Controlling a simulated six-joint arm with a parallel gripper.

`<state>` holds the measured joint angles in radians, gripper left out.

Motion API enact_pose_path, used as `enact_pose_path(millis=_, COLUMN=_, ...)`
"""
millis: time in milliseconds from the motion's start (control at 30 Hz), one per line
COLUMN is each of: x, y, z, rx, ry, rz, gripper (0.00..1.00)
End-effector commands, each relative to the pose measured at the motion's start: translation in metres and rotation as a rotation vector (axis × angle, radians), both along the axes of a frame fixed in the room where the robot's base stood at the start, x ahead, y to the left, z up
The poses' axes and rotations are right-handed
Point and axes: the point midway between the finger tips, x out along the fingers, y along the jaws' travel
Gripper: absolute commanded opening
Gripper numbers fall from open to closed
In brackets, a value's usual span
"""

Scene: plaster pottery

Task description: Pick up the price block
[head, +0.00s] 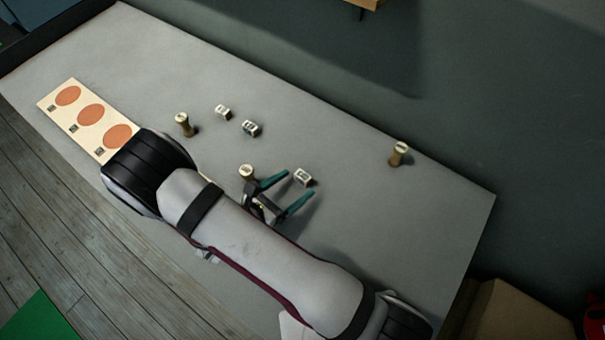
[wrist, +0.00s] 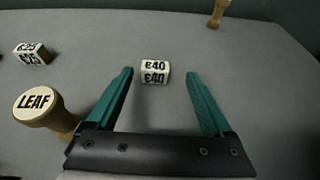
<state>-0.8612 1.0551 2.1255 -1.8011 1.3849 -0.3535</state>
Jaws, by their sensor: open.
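My gripper (head: 287,193) is open, its two teal fingers pointing at a small white price block (head: 304,177). In the wrist view my gripper (wrist: 160,82) has the block marked £40 (wrist: 155,73) centred near the fingertips, with clear space on both sides; nothing is held. A second price block, marked £25 (wrist: 32,54), lies to the left in the wrist view. In the head view two more price blocks, a darker-faced one (head: 251,128) and a pale one (head: 222,111), lie farther up and left on the table.
A wooden stamp marked LEAF (wrist: 38,104) stands close beside the left finger; its top shows in the head view (head: 247,171). Other stamps stand at left (head: 184,124) and right (head: 399,154). A cream board (head: 80,134) with orange ovals lies at left. The grey table (head: 330,130) is otherwise mostly clear.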

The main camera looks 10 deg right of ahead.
Motion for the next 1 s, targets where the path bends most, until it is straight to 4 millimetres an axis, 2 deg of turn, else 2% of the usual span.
enact_pose_path(millis=233, x=0.032, y=-0.029, z=-0.016, rx=0.001, ry=-0.001, rz=-0.006, gripper=0.85)
enact_pose_path(millis=533, x=0.037, y=-0.035, z=-0.020, rx=0.001, ry=-0.001, rz=-0.002, gripper=0.83)
enact_pose_path(millis=1000, x=0.037, y=-0.034, z=-0.019, rx=0.002, ry=-0.002, rz=-0.002, gripper=0.00)
